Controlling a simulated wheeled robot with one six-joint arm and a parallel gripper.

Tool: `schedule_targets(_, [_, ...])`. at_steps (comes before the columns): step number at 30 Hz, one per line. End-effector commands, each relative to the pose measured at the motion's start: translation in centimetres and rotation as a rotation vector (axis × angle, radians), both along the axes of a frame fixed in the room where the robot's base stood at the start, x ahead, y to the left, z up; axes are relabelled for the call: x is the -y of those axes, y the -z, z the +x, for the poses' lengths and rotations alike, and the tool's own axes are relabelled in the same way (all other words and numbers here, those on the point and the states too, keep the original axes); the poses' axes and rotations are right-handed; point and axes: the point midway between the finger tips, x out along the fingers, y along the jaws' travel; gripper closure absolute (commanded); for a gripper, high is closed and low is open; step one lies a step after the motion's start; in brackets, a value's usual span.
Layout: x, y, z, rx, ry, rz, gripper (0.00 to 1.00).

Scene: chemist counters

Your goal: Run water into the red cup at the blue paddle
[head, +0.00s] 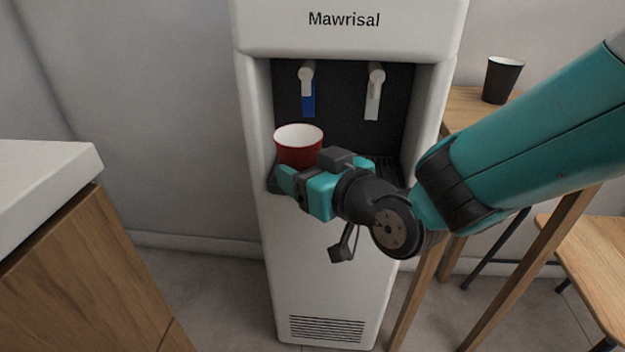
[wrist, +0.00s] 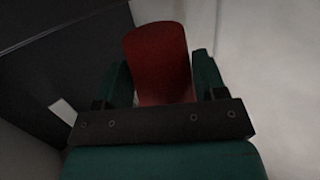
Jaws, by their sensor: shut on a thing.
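The red cup (head: 298,149) is upright, with its white inside showing, at the dispenser's recess below the blue paddle (head: 308,101). I see no water in it or falling into it. My gripper (head: 288,178) is shut on the cup, and its fingers partly hide the cup's lower part. In the wrist view the cup (wrist: 158,62) stands between the two teal fingers (wrist: 160,85). The blue paddle hangs under the left tap, a little above and behind the cup's rim. Whether the cup touches the paddle or the drip tray cannot be told.
The white water dispenser (head: 318,270) also has a white paddle (head: 373,107) on the right. A dark cup (head: 502,79) stands on a wooden table (head: 465,108) at the right. A wooden counter with a white top (head: 45,180) is at the left, and a wooden seat (head: 590,265) at lower right.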

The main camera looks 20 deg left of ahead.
Motion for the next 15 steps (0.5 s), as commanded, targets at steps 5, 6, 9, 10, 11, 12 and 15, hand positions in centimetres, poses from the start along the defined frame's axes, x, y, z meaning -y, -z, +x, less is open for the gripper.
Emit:
schedule_targets(5, [-0.5,0.0,2.2,0.001,0.002,0.001,0.61])
schedule_targets(6, [-0.6,0.0,2.7,0.002,0.003,0.0,0.61])
schedule_targets(9, [-0.9,0.1,3.8,0.001,0.001,0.0,0.61])
schedule_targets(10, [-0.9,0.2,4.1,0.001,0.001,0.0,0.61])
schedule_targets(11, [-1.0,0.1,4.4,0.002,0.002,0.001,0.61])
schedule_targets(12, [-1.1,0.1,4.8,0.002,0.002,0.0,0.61])
schedule_targets(15, [-1.3,0.0,5.5,0.002,0.001,0.001,0.61])
